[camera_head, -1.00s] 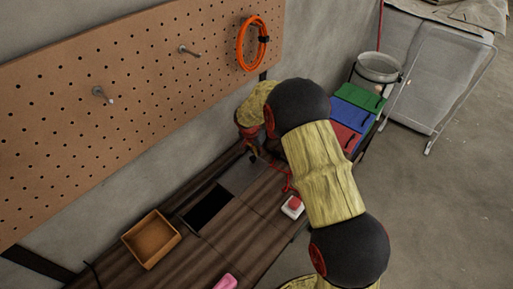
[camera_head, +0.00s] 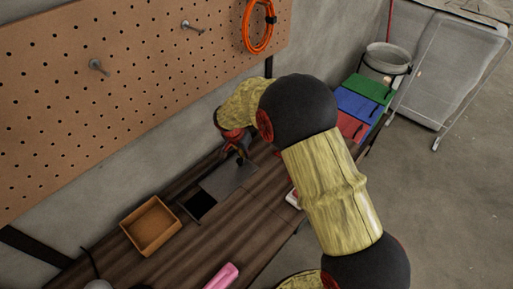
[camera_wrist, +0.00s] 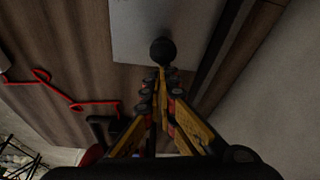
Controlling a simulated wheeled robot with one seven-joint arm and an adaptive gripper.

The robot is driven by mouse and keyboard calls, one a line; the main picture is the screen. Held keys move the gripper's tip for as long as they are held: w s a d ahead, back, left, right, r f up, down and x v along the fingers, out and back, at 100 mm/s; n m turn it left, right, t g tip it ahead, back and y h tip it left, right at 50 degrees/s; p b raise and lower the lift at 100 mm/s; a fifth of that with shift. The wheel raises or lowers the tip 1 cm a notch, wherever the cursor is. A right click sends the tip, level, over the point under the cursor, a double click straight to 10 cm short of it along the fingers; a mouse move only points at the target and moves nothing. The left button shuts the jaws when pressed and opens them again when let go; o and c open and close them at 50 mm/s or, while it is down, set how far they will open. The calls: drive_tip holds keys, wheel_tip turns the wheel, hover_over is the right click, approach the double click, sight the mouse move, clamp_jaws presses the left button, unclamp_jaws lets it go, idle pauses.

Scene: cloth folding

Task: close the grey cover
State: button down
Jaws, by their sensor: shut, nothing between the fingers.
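The grey cover (camera_head: 232,176) lies flat on the dark wooden bench and overlaps part of a dark rectangular opening (camera_head: 199,205). A strip of the opening shows at the cover's left end. In the wrist view the cover (camera_wrist: 135,35) is a pale panel with a round black knob (camera_wrist: 163,51) at its edge. My gripper (camera_head: 240,158) is over the far side of the cover. In the wrist view my gripper (camera_wrist: 160,76) is shut and empty, its tips right beside the knob. I cannot tell if they touch it.
An orange-brown tray (camera_head: 152,226) stands left of the opening, and a pink object (camera_head: 222,277) lies near the front. A red cord (camera_wrist: 75,103) lies on the bench. Red, blue and green boxes (camera_head: 358,103) are at the right end. A pegboard (camera_head: 110,90) rises behind.

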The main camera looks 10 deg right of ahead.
drive_tip(key=b, duration=0.3)
approach(230, 173)
drive_tip(key=x, duration=0.5)
drive_tip(key=shift+w, duration=0.1)
